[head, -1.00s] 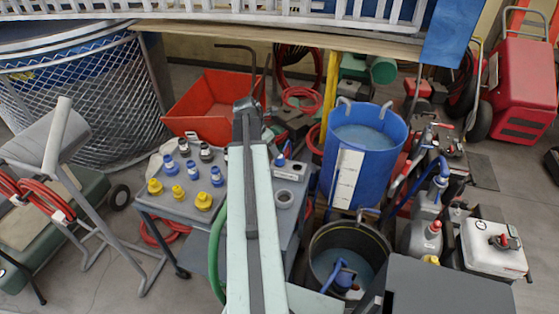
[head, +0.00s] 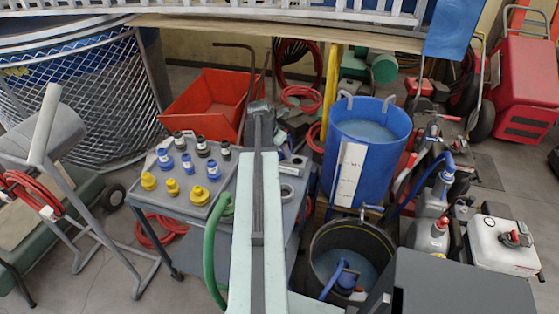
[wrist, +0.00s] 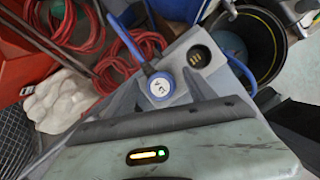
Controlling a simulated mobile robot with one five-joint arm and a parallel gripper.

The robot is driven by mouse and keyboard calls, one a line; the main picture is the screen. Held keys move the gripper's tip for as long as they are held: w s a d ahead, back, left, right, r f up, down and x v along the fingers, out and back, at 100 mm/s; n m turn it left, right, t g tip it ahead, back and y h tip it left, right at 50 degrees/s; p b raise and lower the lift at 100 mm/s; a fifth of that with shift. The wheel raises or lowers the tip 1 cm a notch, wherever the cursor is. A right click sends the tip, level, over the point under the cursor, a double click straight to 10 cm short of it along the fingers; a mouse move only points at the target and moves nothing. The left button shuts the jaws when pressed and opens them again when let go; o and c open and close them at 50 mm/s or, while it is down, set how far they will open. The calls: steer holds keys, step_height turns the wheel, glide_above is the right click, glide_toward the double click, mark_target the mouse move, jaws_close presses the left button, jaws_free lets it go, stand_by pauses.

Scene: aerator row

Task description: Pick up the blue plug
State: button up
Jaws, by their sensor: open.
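The blue plug (wrist: 161,88) has a round white face with dark marks, and a blue cable rises from it. In the wrist view it sits at the grey box (wrist: 195,52), between the two grey fingers of my gripper (wrist: 163,92). The fingers are apart, one on each side of it; I cannot tell whether either touches it. In the head view my arm hides this plug, and my gripper (head: 260,108) shows only as a dark end over the cart. Several other connectors stand on the cart's tray, including a blue one (head: 187,163).
The cart's grey tray (head: 228,160) also holds yellow connectors (head: 148,181) and dark ones (head: 202,147). A blue tub (head: 368,140) and a dark bucket (head: 318,262) stand right of the cart. A red bin (head: 205,105) is behind it. Red hoses (wrist: 128,55) lie near the plug.

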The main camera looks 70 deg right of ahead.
steer(key=shift+c, duration=0.3)
jaws_close()
steer(key=shift+r, duration=0.1)
steer(key=shift+r, duration=0.1)
step_height(320, 180, up, 10)
steer(key=p, duration=1)
steer(key=shift+w, duration=0.1)
